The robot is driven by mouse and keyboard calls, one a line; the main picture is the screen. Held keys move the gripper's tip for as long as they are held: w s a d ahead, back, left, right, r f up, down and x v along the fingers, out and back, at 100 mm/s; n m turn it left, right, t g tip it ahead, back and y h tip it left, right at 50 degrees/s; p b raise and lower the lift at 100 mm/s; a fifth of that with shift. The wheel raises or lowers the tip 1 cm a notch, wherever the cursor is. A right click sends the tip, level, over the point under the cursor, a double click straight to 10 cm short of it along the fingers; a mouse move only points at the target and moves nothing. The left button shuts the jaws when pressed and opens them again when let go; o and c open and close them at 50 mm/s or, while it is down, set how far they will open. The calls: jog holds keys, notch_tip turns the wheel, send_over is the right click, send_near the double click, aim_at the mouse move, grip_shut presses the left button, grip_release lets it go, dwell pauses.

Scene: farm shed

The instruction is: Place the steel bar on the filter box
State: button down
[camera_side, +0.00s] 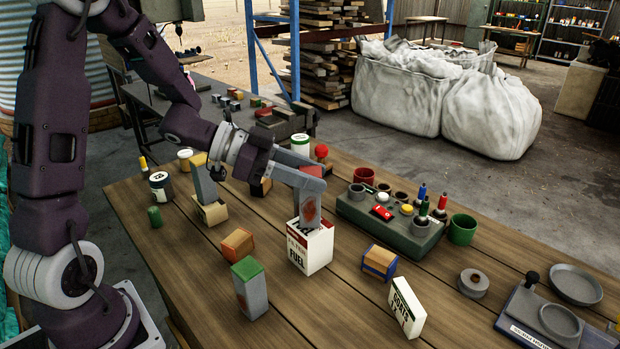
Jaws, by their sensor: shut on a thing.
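My gripper (311,190) points down over the middle of the table and is shut on a grey steel bar (311,212). The bar is upright, with a reddish patch on its face and a red top end. The white filter box (309,248), with a red band and the word FUEL, stands directly below the bar. The bar's lower end is at the box's top face; I cannot tell whether it rests there or hangs just above. The fingers hide part of the bar's upper part.
A green-topped grey block (250,290), an orange wooden block (238,243), a blue-and-wood block (379,262) and a white carton (406,307) stand near the box. A green-grey organizer (390,226) is behind right.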

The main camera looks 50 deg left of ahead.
jog(key=shift+f, duration=0.25)
jog(key=c, duration=0.9)
grip_release()
